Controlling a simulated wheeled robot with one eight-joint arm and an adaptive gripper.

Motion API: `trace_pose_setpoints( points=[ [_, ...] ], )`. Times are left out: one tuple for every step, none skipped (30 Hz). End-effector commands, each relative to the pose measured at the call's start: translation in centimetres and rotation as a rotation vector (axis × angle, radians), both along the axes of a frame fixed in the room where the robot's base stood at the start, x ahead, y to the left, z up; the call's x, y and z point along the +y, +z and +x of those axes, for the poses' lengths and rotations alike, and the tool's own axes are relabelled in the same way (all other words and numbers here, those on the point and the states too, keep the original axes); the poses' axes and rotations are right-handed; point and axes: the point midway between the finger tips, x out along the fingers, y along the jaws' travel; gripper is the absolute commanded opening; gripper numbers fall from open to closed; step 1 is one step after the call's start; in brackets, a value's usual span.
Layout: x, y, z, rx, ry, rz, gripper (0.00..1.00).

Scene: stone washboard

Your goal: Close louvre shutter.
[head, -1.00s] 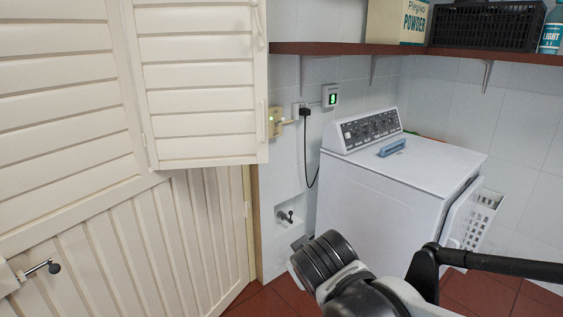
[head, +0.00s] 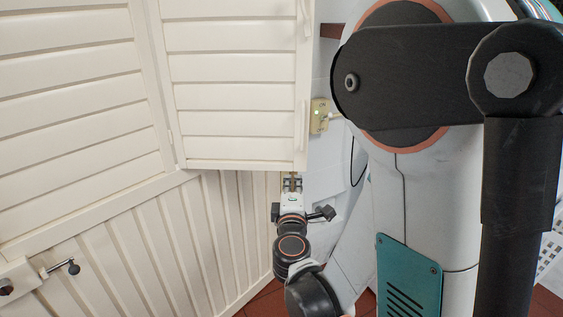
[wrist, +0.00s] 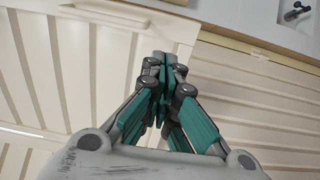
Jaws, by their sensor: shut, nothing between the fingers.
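The cream louvre shutter (head: 236,85) is a slatted panel hinged along its left side on the larger cream door. It stands swung out at an angle to the door. A slim upright handle (head: 301,125) is on its free right edge. My gripper (head: 292,178) is just below the shutter's lower right corner, pointing up; I cannot tell whether it touches. In the wrist view my gripper (wrist: 162,62) has its teal fingers together and empty. The shutter's slatted face (wrist: 100,55) lies to the left there, with a handle (wrist: 118,13) near the top.
The door's lower boards (head: 150,245) and a latch (head: 65,267) are at the lower left. A beige wall switch (head: 320,115) is right of the shutter edge. My arm fills the right side and hides most of the room there. Red floor tiles (head: 262,300) show below.

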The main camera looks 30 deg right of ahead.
Motion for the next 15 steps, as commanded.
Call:
trace_pose_setpoints(
  points=[
    [-0.2,0.0,0.4,0.0,-0.001,-0.002,0.0],
    [-0.4,0.0,0.6,0.0,-0.002,-0.002,0.0],
    [-0.7,0.0,1.1,0.0,-0.002,-0.002,0.0],
    [-0.9,0.1,1.5,0.0,-0.002,-0.002,0.0],
    [-1.2,0.1,1.9,0.0,-0.002,-0.001,0.0],
    [-1.5,0.0,2.5,0.0,-0.003,-0.001,0.0],
    [-1.8,-0.1,3.0,0.0,-0.003,-0.001,0.0],
    [-2.1,-0.1,3.6,0.0,-0.003,-0.001,0.0],
    [-2.5,-0.1,4.3,0.0,-0.003,-0.001,0.0],
    [-2.8,-0.1,4.8,0.0,-0.003,0.0,0.0],
    [-3.1,-0.1,5.3,0.0,-0.003,0.0,0.0],
    [-3.5,-0.1,6.0,0.0,-0.003,0.0,0.0],
    [-3.8,-0.1,6.5,0.0,-0.002,0.0,0.0],
    [-4.0,-0.1,7.0,0.0,-0.002,0.0,0.0],
    [-4.4,-0.1,7.7,0.0,-0.003,0.0,0.0]
  ],
)
